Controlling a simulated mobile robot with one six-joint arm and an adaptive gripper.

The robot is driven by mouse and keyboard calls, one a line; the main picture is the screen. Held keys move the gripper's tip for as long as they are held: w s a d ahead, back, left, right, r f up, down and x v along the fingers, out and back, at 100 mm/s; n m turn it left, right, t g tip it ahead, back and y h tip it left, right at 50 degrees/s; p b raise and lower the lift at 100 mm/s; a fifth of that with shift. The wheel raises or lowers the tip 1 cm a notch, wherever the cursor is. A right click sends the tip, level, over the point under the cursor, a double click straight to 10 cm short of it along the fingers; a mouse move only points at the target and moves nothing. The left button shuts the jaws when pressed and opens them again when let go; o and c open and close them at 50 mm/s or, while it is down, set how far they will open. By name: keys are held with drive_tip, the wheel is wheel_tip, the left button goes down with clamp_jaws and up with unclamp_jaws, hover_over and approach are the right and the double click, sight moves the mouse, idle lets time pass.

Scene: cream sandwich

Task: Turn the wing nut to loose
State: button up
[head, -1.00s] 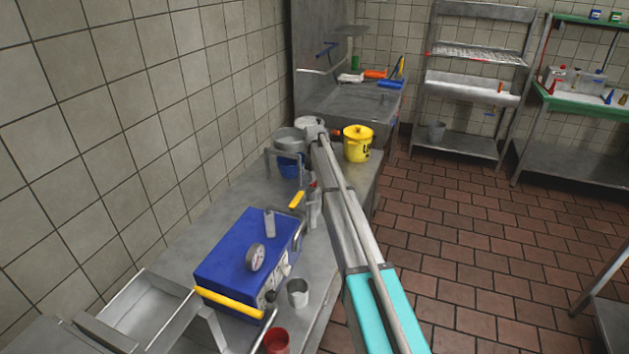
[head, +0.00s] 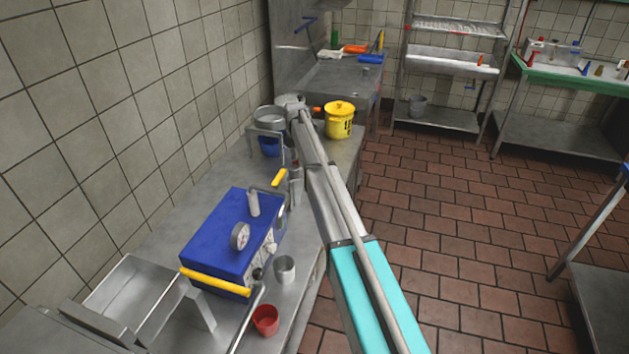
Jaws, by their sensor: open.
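A blue box (head: 222,232) with yellow handles sits on the steel counter (head: 172,243) at lower left. A round dial gauge (head: 240,236) and a grey cylinder (head: 253,204) stand on its top. Small pale metal fittings (head: 268,249) and a dark knob (head: 257,273) show at its right front side. They are too small to tell which is the wing nut. My arm reaches from the bottom right up over the counter's right edge. Its far joint is near the metal pot. My gripper's fingers cannot be made out.
A grey cup (head: 285,269) and a red cup (head: 265,319) stand beside the box near the counter edge. A metal pot (head: 269,118) and a yellow pot (head: 340,119) stand farther back. An open metal tray (head: 125,298) is at lower left. The tiled floor at right is clear.

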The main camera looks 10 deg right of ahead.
drive_tip(key=m, duration=1.4)
drive_tip(key=shift+m, duration=0.4)
drive_tip(key=m, duration=1)
drive_tip(key=shift+m, duration=0.4)
drive_tip(key=m, duration=0.3)
drive_tip(key=shift+m, duration=0.4)
drive_tip(key=shift+r+m, duration=0.25)
drive_tip(key=shift+m, duration=0.05)
wheel_tip(320, 180, up, 14)
drive_tip(key=p, duration=1.4)
drive_tip(key=s+f+n+b, duration=0.1)
drive_tip(key=s+n, duration=0.3)
drive_tip(key=s, duration=2.6)
drive_tip(key=shift+f+b, duration=0.4)
drive_tip(key=shift+f, duration=0.2)
